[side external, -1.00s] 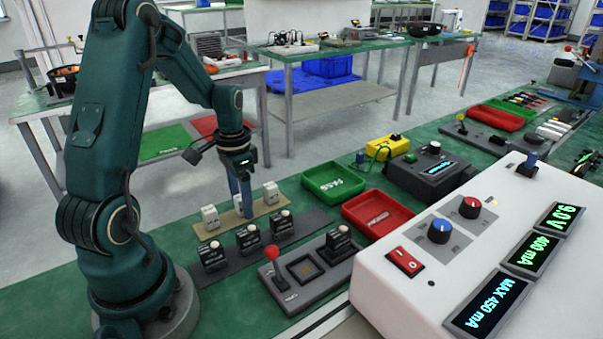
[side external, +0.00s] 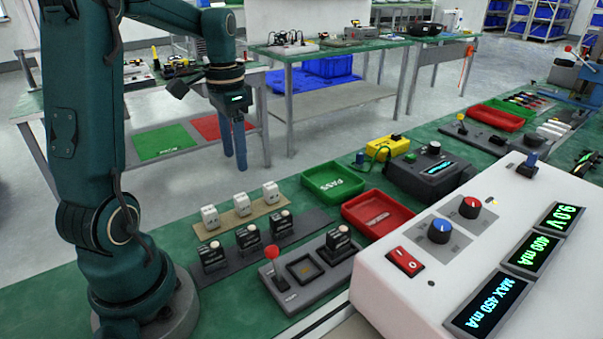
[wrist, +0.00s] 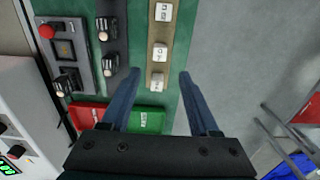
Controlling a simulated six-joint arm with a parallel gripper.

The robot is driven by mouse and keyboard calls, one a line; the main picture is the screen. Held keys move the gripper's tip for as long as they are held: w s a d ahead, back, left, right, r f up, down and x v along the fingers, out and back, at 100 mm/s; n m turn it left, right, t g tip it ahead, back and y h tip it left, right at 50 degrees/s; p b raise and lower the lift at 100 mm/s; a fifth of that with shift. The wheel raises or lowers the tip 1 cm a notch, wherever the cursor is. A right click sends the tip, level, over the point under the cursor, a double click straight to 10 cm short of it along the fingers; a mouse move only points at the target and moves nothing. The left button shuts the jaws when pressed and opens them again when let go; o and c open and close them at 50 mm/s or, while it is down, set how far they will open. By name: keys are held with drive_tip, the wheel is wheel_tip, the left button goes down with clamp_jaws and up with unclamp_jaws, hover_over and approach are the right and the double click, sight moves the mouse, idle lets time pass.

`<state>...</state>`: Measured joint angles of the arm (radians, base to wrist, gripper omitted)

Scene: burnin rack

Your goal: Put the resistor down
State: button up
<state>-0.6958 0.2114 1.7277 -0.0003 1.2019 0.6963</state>
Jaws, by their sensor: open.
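My gripper (side external: 233,147) is raised above and behind the near bench, with its blue fingers apart and nothing between them. In the wrist view the open fingers (wrist: 160,85) frame a tan strip with white blocks below. Three white blocks stand upright in a row on the tan strip (side external: 232,224), at the left (side external: 210,216), the middle (side external: 242,204) and the right (side external: 271,192). I cannot tell from the frames which of them is the resistor. The wrist view also shows the white blocks, one at the top (wrist: 163,12) and others below it.
Several black modules (side external: 248,238) stand on a dark rail in front of the strip. A grey test fixture (side external: 302,272) with a red-knobbed lever is nearer. A green PASS tray (side external: 333,182) and a red tray (side external: 377,213) lie right. A white power supply (side external: 470,245) fills the front right.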

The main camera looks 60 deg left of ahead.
drive_tip(key=s+d+r+t, duration=0.1)
drive_tip(key=s+d+t, duration=0.1)
drive_tip(key=d, duration=0.6)
drive_tip(key=s+d+r+t, duration=0.1)
drive_tip(key=s+d+t, duration=0.2)
drive_tip(key=d, duration=0.6)
drive_tip(key=shift+s+d+r+t, duration=0.3)
drive_tip(key=shift+s+r, duration=0.05)
drive_tip(key=shift+s, duration=0.5)
idle(0.6)
drive_tip(key=shift+o, duration=0.4)
